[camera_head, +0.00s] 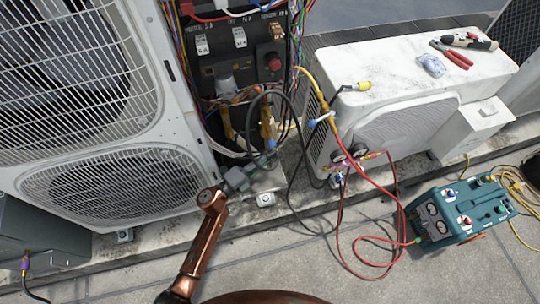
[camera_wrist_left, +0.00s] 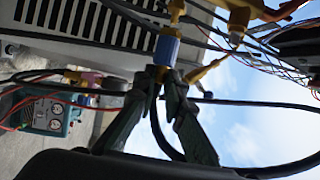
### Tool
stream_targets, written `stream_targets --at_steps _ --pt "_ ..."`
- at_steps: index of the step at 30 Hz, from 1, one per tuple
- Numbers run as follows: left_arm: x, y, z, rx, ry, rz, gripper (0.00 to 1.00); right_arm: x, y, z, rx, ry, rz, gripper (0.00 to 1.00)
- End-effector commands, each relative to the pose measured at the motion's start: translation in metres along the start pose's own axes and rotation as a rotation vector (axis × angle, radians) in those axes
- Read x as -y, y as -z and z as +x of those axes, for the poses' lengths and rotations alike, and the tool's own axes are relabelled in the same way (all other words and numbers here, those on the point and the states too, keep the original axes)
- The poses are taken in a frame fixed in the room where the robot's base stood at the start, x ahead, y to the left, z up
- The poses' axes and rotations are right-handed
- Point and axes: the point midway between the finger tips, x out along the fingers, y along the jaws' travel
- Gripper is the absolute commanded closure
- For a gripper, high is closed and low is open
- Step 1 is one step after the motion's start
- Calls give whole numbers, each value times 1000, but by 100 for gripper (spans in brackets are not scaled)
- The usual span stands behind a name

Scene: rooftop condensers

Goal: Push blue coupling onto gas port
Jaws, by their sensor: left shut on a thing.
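My left gripper (camera_head: 259,162) reaches up to the open side of the large condenser, its dark green fingers shut on the blue coupling (camera_head: 271,144). In the left wrist view, the fingertips (camera_wrist_left: 165,76) hold the lower end of the blue coupling (camera_wrist_left: 167,51), with a dark hose hanging below between the fingers. A brass fitting (camera_wrist_left: 176,12), apparently the gas port, stands right above the coupling and roughly in line with it. I cannot tell whether the coupling is seated on it or only touching. Brass valves (camera_head: 267,124) show above the coupling in the head view. My right gripper is not in view.
Loose coloured wires and a black hose (camera_head: 290,190) hang around the open panel (camera_head: 240,45). A white condenser (camera_head: 400,75) stands to the right, carrying red-handled pliers (camera_head: 452,57). A gauge manifold (camera_head: 350,157) and a teal machine (camera_head: 460,212) with red hoses are nearby.

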Motion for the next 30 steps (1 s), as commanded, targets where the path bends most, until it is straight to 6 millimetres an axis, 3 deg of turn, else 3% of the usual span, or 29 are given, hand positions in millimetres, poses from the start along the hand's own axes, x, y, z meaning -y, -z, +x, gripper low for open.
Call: stream_targets --at_steps 30 --pt "0 -14 6 0 0 0 100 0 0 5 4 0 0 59"
